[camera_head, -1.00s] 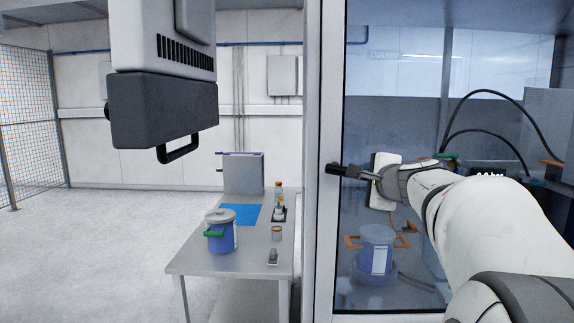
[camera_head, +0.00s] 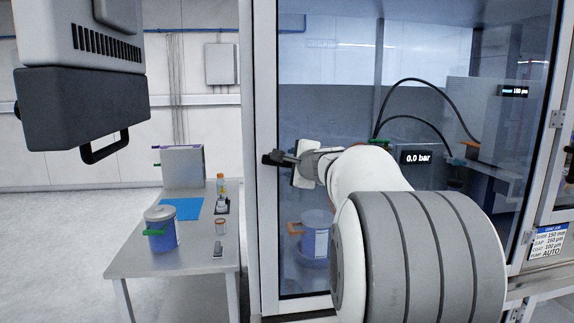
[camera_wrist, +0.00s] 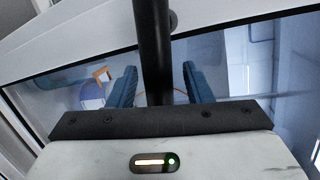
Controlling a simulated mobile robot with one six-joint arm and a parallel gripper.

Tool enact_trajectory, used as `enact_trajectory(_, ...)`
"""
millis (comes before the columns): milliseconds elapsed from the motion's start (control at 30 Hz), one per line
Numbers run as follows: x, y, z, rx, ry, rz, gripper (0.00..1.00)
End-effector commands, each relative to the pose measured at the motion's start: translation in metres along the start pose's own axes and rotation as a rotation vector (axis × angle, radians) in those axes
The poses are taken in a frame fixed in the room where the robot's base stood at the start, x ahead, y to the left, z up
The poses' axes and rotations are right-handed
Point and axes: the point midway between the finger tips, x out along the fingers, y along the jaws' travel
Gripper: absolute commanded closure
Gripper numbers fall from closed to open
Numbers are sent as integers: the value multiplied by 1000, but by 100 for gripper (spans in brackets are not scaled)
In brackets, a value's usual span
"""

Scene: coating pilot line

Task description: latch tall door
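The tall door (camera_head: 268,230) is a large glass panel in a white frame on an enclosure. It looks closed or nearly so; I cannot tell whether it is latched. Its dark handle (camera_head: 268,159) is at the door's left side and shows in the wrist view as a thick black bar (camera_wrist: 153,50) with a round mount on the white frame. My gripper (camera_wrist: 158,85) has its two blue fingers on either side of this bar, with a visible gap at least on the right. In the head view my gripper (camera_head: 287,160) is at the handle, its fingers hard to make out.
Left of the door stands a steel table (camera_head: 140,262) with a blue lidded pot (camera_head: 161,236), a blue mat (camera_head: 183,208), a bottle (camera_head: 221,188) and small items. A grey-black machine unit (camera_head: 78,105) hangs at upper left. Behind the glass are another pot (camera_head: 316,240) and black hoses (camera_head: 415,82).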

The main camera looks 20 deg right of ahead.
Motion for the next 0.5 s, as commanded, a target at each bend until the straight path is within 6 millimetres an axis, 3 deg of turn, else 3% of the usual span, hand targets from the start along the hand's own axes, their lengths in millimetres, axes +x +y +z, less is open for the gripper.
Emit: enact_trajectory(500,0,0,-1,0,1,0,96)
